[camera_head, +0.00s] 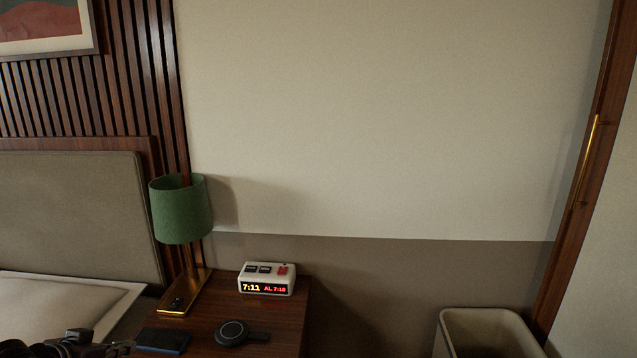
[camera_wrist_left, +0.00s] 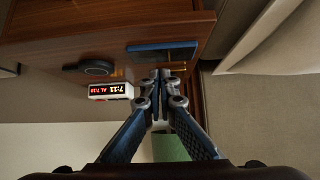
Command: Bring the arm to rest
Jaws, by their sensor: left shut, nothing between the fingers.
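My left gripper (camera_head: 112,349) shows at the bottom left edge of the head view, over the bed side of the nightstand. In the left wrist view my left gripper (camera_wrist_left: 160,78) is shut, its fingertips together with nothing between them. Behind the fingertips in that view lie the nightstand (camera_wrist_left: 150,30) and a dark blue phone-like slab (camera_wrist_left: 165,50). I cannot tell how far the fingertips are from the slab. My right gripper is not in view.
On the nightstand (camera_head: 200,300) stand a green lamp (camera_head: 182,212), a white alarm clock (camera_head: 266,279) reading 7:11, a round black pad (camera_head: 232,332) and the blue slab (camera_head: 163,341). A bin (camera_head: 490,318) stands right. The bed (camera_head: 60,290) is left.

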